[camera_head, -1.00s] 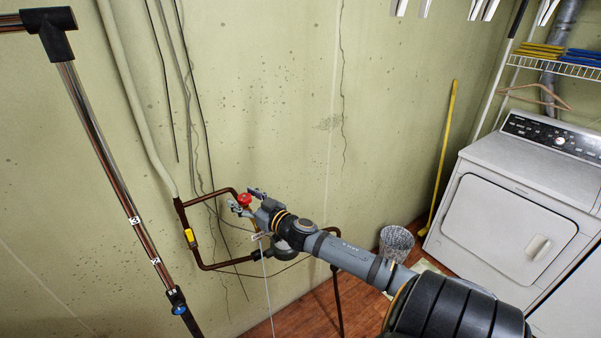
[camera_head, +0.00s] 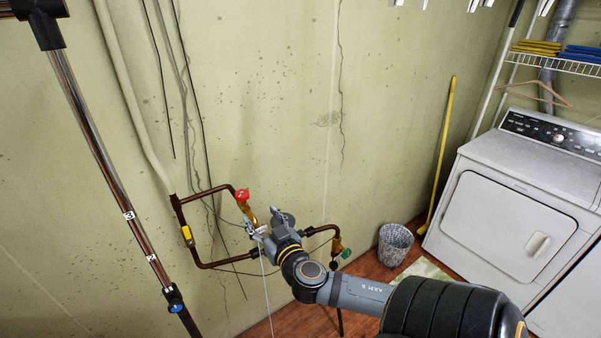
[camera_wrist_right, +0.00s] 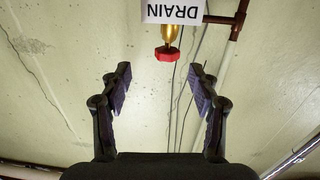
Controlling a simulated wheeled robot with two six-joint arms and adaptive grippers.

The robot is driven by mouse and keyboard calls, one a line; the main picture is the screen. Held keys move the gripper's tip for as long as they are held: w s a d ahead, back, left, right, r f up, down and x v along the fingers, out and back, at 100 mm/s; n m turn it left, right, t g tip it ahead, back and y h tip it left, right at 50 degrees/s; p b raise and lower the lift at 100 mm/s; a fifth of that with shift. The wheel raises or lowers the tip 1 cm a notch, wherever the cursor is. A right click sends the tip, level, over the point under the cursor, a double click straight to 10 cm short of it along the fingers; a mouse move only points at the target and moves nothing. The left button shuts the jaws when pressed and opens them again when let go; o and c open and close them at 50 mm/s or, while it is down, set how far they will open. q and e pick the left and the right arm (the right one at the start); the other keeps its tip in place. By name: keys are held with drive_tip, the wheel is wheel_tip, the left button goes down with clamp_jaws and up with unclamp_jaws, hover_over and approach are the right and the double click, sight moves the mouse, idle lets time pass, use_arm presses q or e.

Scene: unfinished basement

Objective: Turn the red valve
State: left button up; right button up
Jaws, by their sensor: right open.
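The red valve (camera_head: 242,195) is a small red handle on a brass fitting at the end of a brown pipe along the wall. It also shows in the right wrist view (camera_wrist_right: 167,54), near the top centre, beyond and between the fingertips, with a white DRAIN tag (camera_wrist_right: 173,11) beside it. My right gripper (camera_head: 262,222) is just below and right of the red valve in the head view. In the wrist view the right gripper (camera_wrist_right: 160,88) is open and empty, its two fingers wide apart and clear of the valve. My left gripper is not in view.
A yellow handle (camera_head: 187,235) sits on the left pipe, and a green one (camera_head: 345,254) on the right pipe. A white dryer (camera_head: 513,215), a waste basket (camera_head: 395,245) and a yellow pole (camera_head: 439,165) stand to the right.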

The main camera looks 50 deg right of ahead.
drive_tip(key=s+d+f+g+b, duration=0.1)
drive_tip(key=s+d+f+g, duration=0.1)
drive_tip(key=f, duration=0.9)
drive_tip(key=s+d+f+g+b, duration=0.2)
drive_tip(key=f+g, duration=0.1)
drive_tip(key=f, duration=0.8)
drive_tip(key=s+d+f+n+g+b, duration=0.1)
drive_tip(key=s+d+f+g, duration=0.1)
drive_tip(key=f, duration=0.9)
drive_tip(key=shift+s+d+f+g+h, duration=0.35)
drive_tip(key=shift+s+g, duration=0.2)
drive_tip(key=shift+g, duration=0.25)
